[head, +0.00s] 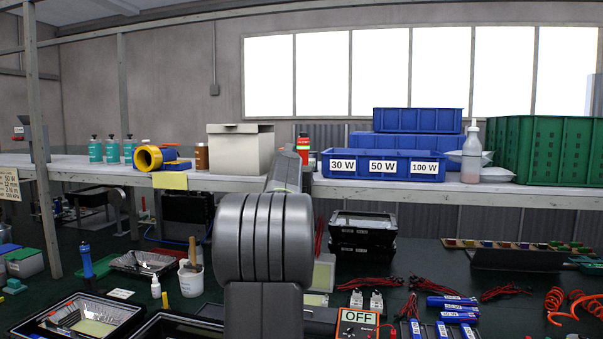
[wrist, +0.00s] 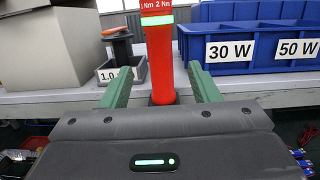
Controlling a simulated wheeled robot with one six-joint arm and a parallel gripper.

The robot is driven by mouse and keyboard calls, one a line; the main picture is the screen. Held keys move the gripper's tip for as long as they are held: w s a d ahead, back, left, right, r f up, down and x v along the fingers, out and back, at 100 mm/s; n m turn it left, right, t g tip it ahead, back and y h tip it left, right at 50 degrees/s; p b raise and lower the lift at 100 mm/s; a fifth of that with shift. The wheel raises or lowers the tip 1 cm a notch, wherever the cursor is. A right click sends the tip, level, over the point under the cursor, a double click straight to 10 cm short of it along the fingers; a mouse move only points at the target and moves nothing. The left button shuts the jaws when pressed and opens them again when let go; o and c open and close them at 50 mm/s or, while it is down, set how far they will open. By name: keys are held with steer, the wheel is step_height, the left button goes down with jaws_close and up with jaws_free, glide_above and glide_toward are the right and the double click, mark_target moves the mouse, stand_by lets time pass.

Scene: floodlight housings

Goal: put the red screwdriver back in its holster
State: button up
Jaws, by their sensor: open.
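The red screwdriver (wrist: 159,62) stands upright at the shelf in the wrist view, with a pale green band and a "1 Nm 2 Nm" label near its top. Its top is cut off by the frame. Its lower end meets a dark part, mostly hidden behind my gripper body; I cannot tell whether that is its holster. My gripper (wrist: 159,72) is open, with one green finger on each side of the red handle and visible gaps between. In the head view the screwdriver's red top (head: 303,143) shows just right of my arm, which hides the gripper.
A small grey box (wrist: 139,70) labelled "1.0" with a black piece stands left of the screwdriver, beside a beige carton (head: 240,152). Blue bins (head: 345,165) marked 30 W, 50 W and 100 W stand close on the right. The workbench below is crowded.

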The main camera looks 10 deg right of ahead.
mark_target(303, 161)
steer(key=b+v, duration=0.2)
steer(key=v, duration=0.5)
steer(key=shift+w, duration=0.1)
steer(key=shift+p+x, duration=3.4)
steer(key=shift+x, duration=3.55)
